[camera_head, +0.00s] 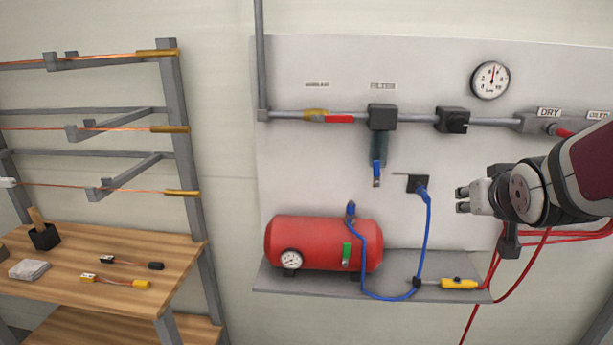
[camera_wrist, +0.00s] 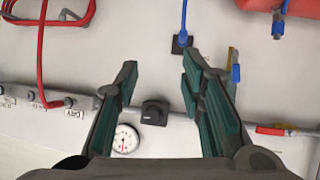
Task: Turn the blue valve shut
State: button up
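A small blue valve lever (camera_head: 377,172) hangs below the dark filter bowl (camera_head: 379,148) on the wall panel. It points roughly downward. In the wrist view, a small blue part (camera_wrist: 235,72) shows just right of the right finger, likely the same lever, with the filter partly hidden behind that finger. My gripper (camera_head: 463,200) is right of the lever and a little lower in the head view, apart from it. The wrist view shows my gripper (camera_wrist: 160,78) open, with nothing between its fingers.
A grey pipe (camera_head: 290,115) with a red lever (camera_head: 338,118) and a black regulator (camera_head: 453,120) crosses the panel. A black socket (camera_head: 417,184) with a blue hose (camera_head: 428,235) lies between gripper and lever. A red tank (camera_head: 310,240) stands on the shelf (camera_head: 400,265) below.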

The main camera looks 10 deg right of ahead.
aim_at(377, 174)
jog(key=shift+s, duration=0.1)
jog(key=shift+d, duration=0.1)
jog(key=c, duration=0.3)
jog(key=shift+w, duration=0.25)
jog(key=c, duration=0.5)
jog(key=w+m+t, duration=0.1)
jog(key=w, duration=0.1)
jog(key=w+m+t+y+p, duration=0.1)
jog(key=w+m, duration=0.1)
jog(key=w, duration=0.1)
jog(key=w+d+m+p, duration=0.1)
jog(key=w+m, duration=0.1)
jog(key=shift+w+f+t, duration=0.3)
jog(key=shift+f+t, duration=0.05)
jog(key=shift+t, duration=0.05)
grip_shut()
jog(key=shift+w+a+f+m+t+y+p, duration=0.8)
jog(key=shift+w+m, duration=0.55)
jog(key=shift+w, duration=1.4)
jog(key=shift+w+a+f+m+t+y+p, duration=0.55)
jog(key=shift+w+a+m, duration=0.6)
jog(key=shift+w, duration=1.55)
jog(key=shift+w+a+f+m+t+y+p, duration=0.65)
jog(key=shift+w+m, duration=0.85)
jog(key=shift+w, duration=1.25)
